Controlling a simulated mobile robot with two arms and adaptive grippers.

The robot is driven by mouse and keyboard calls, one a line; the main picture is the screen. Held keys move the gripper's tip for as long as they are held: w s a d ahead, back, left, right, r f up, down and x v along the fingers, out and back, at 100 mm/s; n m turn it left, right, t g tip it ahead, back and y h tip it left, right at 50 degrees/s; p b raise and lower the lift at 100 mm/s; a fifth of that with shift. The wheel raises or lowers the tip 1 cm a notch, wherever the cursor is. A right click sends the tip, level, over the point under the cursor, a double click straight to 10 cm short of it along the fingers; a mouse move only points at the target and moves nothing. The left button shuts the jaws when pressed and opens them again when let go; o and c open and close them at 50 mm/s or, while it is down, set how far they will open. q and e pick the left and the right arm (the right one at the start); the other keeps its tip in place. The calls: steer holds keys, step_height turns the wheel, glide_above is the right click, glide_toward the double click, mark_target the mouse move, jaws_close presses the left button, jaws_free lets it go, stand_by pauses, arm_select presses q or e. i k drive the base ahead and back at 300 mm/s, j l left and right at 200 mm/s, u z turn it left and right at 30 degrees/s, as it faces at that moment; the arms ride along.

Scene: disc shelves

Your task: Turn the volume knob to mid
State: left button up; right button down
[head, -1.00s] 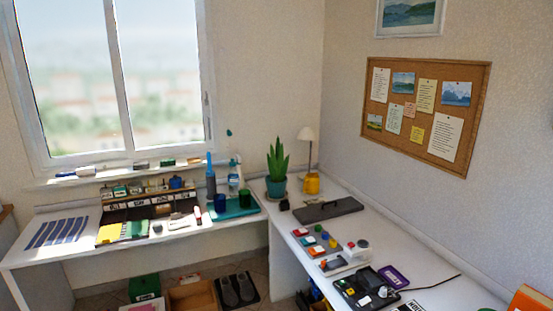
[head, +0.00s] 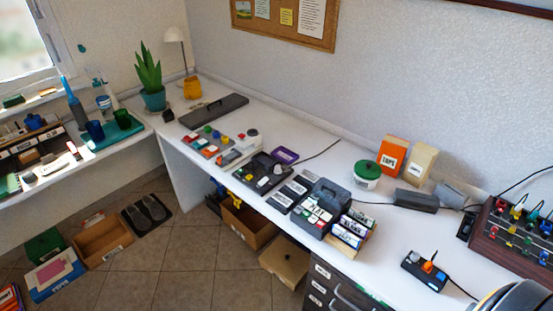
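No part in view can be read for certain as the volume knob. A dark panel (head: 262,176) on the right-hand desk carries a pale round part that may be a knob. A small black box (head: 425,271) nearer the front has a grey part and an orange part on top. A wood-sided console (head: 512,235) at the right edge has several coloured upright parts. Any markings on these are too small to read. Neither of my grippers is in view.
The white desk (head: 370,265) has bare room around the black box. A grey case with cards (head: 323,208), a green-lidded pot (head: 367,173) and an orange box (head: 392,156) stand on it. Drawers (head: 340,295) and open boxes (head: 247,222) are below. A dark rounded shape fills the bottom right corner.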

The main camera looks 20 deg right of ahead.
mark_target(415, 257)
steer(key=z, duration=2.2)
